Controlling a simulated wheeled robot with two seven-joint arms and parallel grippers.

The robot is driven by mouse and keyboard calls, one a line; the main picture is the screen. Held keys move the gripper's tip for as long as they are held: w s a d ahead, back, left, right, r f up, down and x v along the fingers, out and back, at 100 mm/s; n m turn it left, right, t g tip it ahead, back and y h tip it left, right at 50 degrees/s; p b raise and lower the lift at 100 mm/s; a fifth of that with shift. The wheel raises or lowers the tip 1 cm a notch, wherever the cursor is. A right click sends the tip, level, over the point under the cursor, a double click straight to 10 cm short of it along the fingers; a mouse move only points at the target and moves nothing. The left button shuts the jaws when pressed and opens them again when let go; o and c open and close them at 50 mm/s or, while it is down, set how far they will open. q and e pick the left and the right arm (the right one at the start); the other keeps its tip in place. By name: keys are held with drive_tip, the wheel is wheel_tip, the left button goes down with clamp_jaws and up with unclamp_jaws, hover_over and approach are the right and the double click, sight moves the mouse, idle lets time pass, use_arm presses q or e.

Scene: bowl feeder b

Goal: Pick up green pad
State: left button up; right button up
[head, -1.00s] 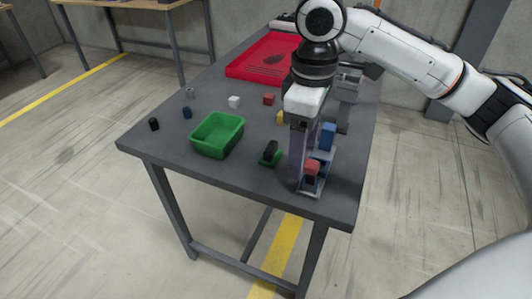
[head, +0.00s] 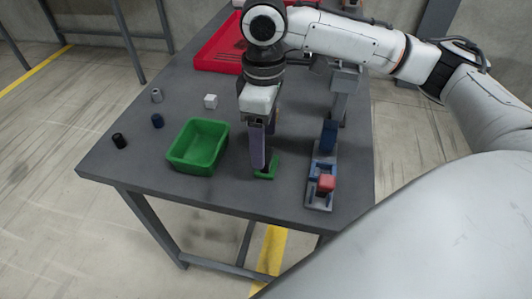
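The green pad (head: 273,171) lies on the grey table near its front edge, right of the green bin. My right gripper (head: 260,163) points straight down over the pad, and its purple fingers cover part of it. The dark piece standing on the pad is mostly hidden behind the fingers. I cannot tell whether the fingers are open or closed on anything. My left gripper is not in view.
A green bin (head: 199,146) stands left of the gripper. A grey fixture (head: 317,198) with blue and red blocks stands to its right. Small dark, grey and white pieces lie at the left. A red tray (head: 215,55) lies at the back.

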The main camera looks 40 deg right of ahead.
sight(267, 155)
drive_tip(key=f, duration=0.4)
drive_tip(key=shift+s+d+f+b, duration=0.15)
drive_tip(key=shift+d+f+b, duration=0.1)
drive_tip(key=shift+f+b, duration=0.1)
drive_tip(key=shift+r, duration=0.1)
drive_tip(key=c, duration=1.1)
drive_tip(key=shift+c, duration=0.2)
drive_tip(key=shift+r, duration=0.1)
wheel_tip(267, 155, up, 10)
drive_tip(key=p, duration=0.1)
drive_tip(key=shift+p, duration=0.35)
